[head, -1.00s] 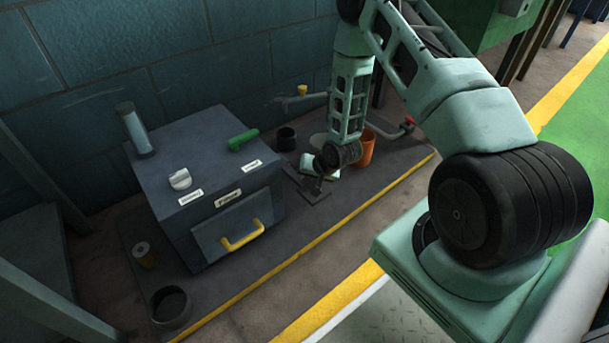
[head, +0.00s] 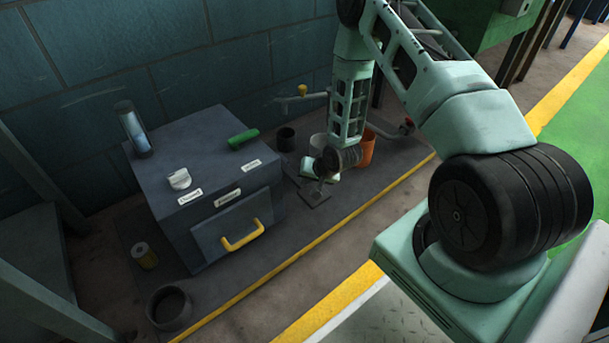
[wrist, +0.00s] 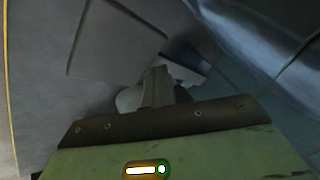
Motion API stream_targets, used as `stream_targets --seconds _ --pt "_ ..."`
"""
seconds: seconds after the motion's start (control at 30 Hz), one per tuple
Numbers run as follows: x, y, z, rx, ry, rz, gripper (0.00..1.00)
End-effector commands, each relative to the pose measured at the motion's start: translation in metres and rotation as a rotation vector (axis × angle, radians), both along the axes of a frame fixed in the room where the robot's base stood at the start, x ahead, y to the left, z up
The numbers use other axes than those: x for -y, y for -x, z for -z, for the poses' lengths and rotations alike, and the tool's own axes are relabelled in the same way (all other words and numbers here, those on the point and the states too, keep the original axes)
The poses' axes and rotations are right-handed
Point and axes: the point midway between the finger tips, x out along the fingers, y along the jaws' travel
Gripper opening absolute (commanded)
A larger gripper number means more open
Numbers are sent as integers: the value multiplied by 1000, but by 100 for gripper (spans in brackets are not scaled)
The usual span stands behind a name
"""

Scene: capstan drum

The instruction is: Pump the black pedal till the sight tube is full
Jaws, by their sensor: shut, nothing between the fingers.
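The sight tube (head: 132,129) stands tilted at the back left corner of the grey box. Pale blue fluid shows in its lower part, with a darker part above it. The dark pedal (head: 313,195) is low on the floor mat right of the box, partly hidden by my wrist. My gripper (head: 318,179) points down at the pedal. Its fingers are shut and empty in the wrist view (wrist: 157,82). I cannot tell whether the fingertips touch the pedal.
The grey box (head: 205,165) carries a white knob (head: 179,179), a green handle (head: 243,139) and a yellow drawer handle (head: 242,235). An orange bucket (head: 368,148) and a black cup (head: 285,139) stand close to my wrist. The mat's front strip is clear.

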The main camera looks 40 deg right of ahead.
Motion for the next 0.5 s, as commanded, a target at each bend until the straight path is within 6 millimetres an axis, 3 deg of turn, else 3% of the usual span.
stream_targets --seconds 0.03,0.5 --pt "-1 8 5 -22 -3 1 0" --pt "0 9 11 -23 -3 2 0"
